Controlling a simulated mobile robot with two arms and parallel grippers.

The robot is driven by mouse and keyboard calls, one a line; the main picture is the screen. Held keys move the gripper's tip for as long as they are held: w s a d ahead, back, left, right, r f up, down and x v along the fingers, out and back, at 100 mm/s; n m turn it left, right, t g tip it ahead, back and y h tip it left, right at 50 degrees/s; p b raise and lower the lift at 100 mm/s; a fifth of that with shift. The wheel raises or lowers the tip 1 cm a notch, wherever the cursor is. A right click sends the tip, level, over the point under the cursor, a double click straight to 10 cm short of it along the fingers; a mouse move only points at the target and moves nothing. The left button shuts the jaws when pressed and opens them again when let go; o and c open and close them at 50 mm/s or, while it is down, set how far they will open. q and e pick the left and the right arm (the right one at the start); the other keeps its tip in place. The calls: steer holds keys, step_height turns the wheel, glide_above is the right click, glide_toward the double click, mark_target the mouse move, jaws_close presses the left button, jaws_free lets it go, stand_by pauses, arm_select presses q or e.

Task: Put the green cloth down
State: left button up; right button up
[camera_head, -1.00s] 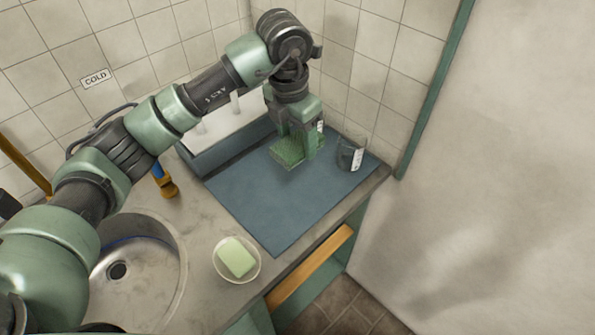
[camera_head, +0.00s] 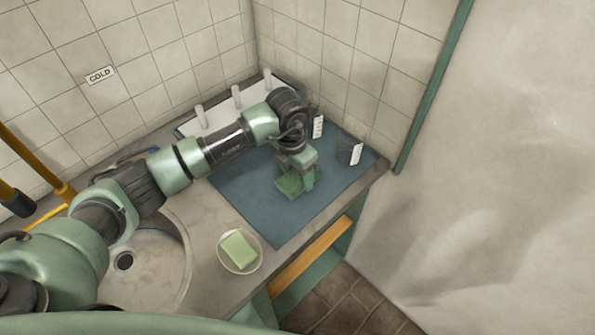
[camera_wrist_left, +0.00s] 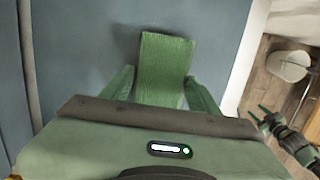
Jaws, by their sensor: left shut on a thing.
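The green cloth (camera_head: 289,184) is a small folded block over the blue mat (camera_head: 250,212) on the counter. My left gripper (camera_head: 309,182) is shut on the cloth and points down, low over the mat. In the left wrist view the cloth (camera_wrist_left: 163,68) sits between the two fingers (camera_wrist_left: 160,88) and sticks out beyond them. I cannot tell whether its underside touches the mat. My right gripper is not in the head view.
A dark glass beaker with a white label (camera_head: 349,152) stands at the mat's back right. A white rack with pegs (camera_head: 195,125) is along the back wall. A soap dish (camera_head: 259,262) with green soap and a sink (camera_head: 140,275) are in front. The mat's front part is clear.

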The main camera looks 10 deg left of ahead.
mark_target(294, 179)
arm_select(q)
steer(key=shift+f, duration=0.1)
steer(key=o, duration=1.5)
step_height(294, 179, up, 12)
steer(key=s+b, duration=0.1)
steer(key=b, duration=0.2)
steer(key=shift+s+a, duration=0.15)
steer(key=shift+a, duration=0.25)
steer(key=shift+d, duration=0.1)
